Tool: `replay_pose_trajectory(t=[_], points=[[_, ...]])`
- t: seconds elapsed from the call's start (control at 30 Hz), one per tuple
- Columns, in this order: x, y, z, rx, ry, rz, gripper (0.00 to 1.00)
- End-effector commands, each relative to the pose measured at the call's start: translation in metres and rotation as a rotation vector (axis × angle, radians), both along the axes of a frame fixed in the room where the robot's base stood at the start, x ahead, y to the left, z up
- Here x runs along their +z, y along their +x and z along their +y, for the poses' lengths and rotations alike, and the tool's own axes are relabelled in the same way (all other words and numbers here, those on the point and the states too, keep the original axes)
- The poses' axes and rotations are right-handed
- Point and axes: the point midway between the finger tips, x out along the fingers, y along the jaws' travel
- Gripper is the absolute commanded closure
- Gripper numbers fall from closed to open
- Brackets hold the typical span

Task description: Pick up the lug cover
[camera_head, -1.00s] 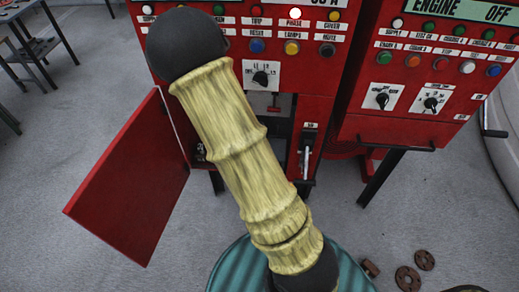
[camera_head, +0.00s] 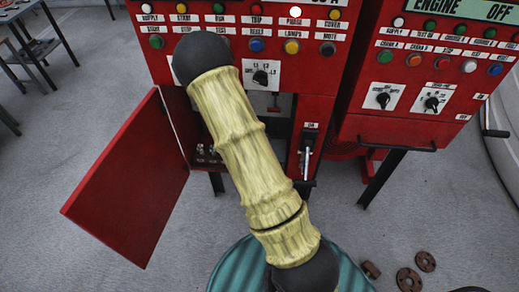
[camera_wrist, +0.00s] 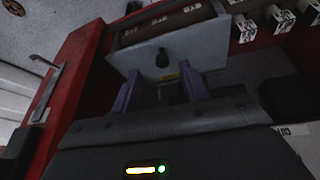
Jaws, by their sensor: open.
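The wrist view shows a pale grey panel with a round black knob (camera_wrist: 162,57), beside a brown strip with white markings (camera_wrist: 165,24). This panel looks like the lug cover, but I cannot be sure. My gripper (camera_wrist: 159,72) is open, its two purple fingers pointing at the panel on either side below the knob. I cannot tell whether the fingers touch it. In the head view my gripper is hidden behind my arm, inside or near the open cabinet (camera_head: 283,127).
Several metal terminals (camera_wrist: 278,18) sit right of the panel in the wrist view. The red cabinet door (camera_head: 128,180) hangs open at left. A handle (camera_head: 306,155) stands right of the opening. A second red panel (camera_head: 430,70) is further right. Round brown parts (camera_head: 409,279) lie low at right.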

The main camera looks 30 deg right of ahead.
Motion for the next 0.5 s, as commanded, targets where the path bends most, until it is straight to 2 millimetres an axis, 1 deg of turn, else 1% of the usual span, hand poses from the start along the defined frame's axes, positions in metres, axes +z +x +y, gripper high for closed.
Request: replay_pose_trajectory(t=[0.2,0.3,0.4,0.5], points=[[-0.024,0.013,-0.012,-0.002,0.0,0.002,0.56],[-0.036,0.016,-0.016,-0.001,0.0,0.003,0.56],[-0.042,0.018,-0.018,0.0,0.001,0.001,0.56],[-0.042,0.018,-0.018,0.0,0.0,0.0,0.56]])
